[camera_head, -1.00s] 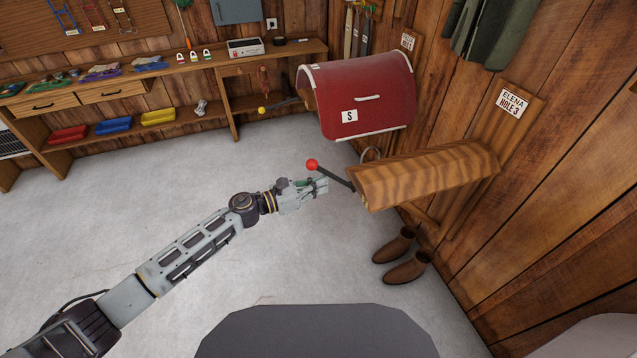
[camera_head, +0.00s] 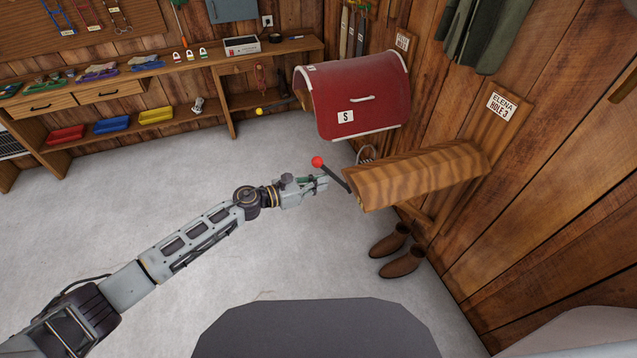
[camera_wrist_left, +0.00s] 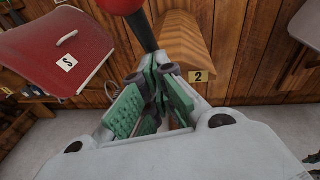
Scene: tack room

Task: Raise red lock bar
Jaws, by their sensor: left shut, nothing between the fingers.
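The red lock bar is a dark rod with a red ball end (camera_head: 317,161). It sticks out from the near end of a wooden saddle rack (camera_head: 415,178) and slants up to the left. My left gripper (camera_head: 323,182) is shut and empty, just below the red ball and beside the rod. In the left wrist view the red ball (camera_wrist_left: 120,4) and dark rod (camera_wrist_left: 142,30) stand beyond the closed green-padded fingers (camera_wrist_left: 152,95). I cannot tell whether the fingers touch the rod. My right gripper is not in view.
A red saddle cover marked S (camera_head: 355,95) sits on the rack behind, with a yellow ball-ended bar (camera_head: 259,112) near it. Brown boots (camera_head: 398,252) stand on the floor below the wooden rack. A workbench (camera_head: 170,68) lines the back wall. The floor at left is clear.

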